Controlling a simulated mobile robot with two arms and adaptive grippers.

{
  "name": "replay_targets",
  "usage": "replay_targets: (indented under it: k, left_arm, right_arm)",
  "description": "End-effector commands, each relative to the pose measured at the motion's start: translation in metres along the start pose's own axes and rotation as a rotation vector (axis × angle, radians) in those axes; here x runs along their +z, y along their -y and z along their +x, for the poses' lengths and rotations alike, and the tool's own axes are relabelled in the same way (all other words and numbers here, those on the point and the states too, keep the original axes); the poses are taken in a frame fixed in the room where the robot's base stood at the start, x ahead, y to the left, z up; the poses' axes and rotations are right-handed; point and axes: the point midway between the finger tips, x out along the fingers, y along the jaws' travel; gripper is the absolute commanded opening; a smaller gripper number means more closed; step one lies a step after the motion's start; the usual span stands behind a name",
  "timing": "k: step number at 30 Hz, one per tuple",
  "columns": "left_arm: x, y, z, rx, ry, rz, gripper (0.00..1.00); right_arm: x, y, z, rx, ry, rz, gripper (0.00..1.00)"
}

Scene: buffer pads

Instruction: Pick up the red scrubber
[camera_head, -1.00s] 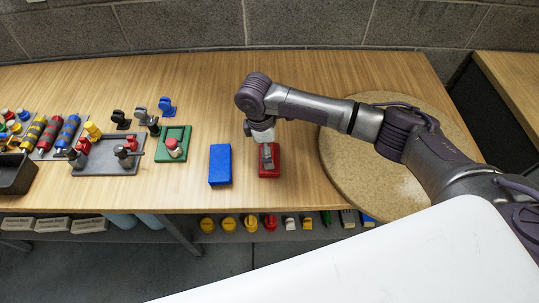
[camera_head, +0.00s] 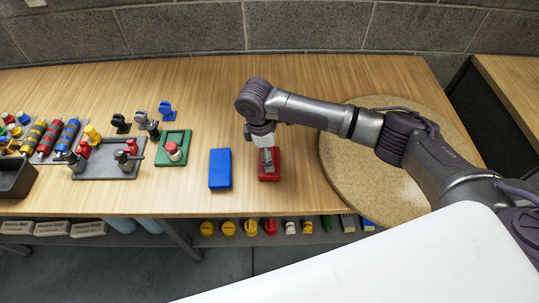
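The red scrubber (camera_head: 269,176) is a red block with a grey top, on the wooden table near its front edge. My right gripper (camera_head: 267,158) is directly above it, pointing down, with its grey fingers at or just over the scrubber's top. The fingers and the wrist hide part of the scrubber. I cannot tell whether the fingers are open or shut, or whether they touch it. My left gripper is not in view.
A blue block (camera_head: 220,169) lies just left of the scrubber. A green tray (camera_head: 160,158) and a grey tray (camera_head: 128,171) with handled tools stand further left. A round tan board (camera_head: 350,165) is to the right. Bare table (camera_head: 330,75) lies behind.

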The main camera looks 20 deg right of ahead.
Motion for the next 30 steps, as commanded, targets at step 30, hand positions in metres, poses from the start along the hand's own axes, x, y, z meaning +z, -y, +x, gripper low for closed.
replay_targets:
  k: [30]
  left_arm:
    - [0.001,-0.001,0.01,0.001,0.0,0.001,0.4]
  right_arm:
    - [0.099,0.08,-0.091,0.001,-0.001,0.002,0.46]
